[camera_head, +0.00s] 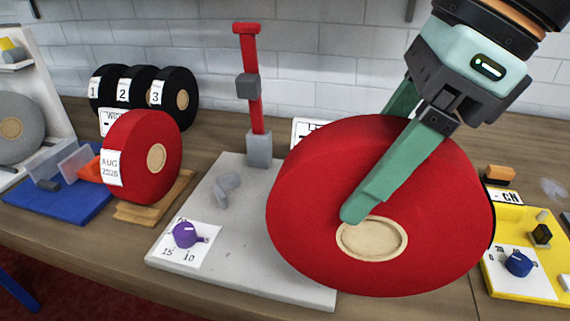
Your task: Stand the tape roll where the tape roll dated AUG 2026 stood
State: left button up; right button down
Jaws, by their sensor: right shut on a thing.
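A red tape roll (310,190) with a tan core is held by my right gripper (368,188). One green finger lies across its near face and the other goes behind it. The roll is in the air in front of the grey machine base, tilted so its face and core show. Another red tape roll (135,135), labelled AUG 2026, stands upright on a wooden stand (142,213) at the left. My left gripper is not in view.
The grey base (240,275) has a purple knob (184,234) and a red post (252,95) between the two rolls. A blue base (60,206) lies left of the stand. Black rolls (180,88) numbered 1 to 3 stand behind. A yellow base (550,225) is at right.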

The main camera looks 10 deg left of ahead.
pick_arm(q)
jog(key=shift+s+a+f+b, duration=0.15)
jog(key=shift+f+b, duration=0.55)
jog(key=shift+b, duration=0.2)
pick_arm(e)
jog(key=w+d+f, duration=0.8)
jog(key=d+f, duration=0.3)
jog(key=f, duration=0.2)
jog(key=shift+d, duration=0.2)
jog(key=shift+f, duration=0.15)
jog(key=c, duration=0.5)
grip_release()
jog(key=shift+c, duration=0.2)
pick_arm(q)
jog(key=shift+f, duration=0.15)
pick_arm(e)
jog(key=o, duration=0.4)
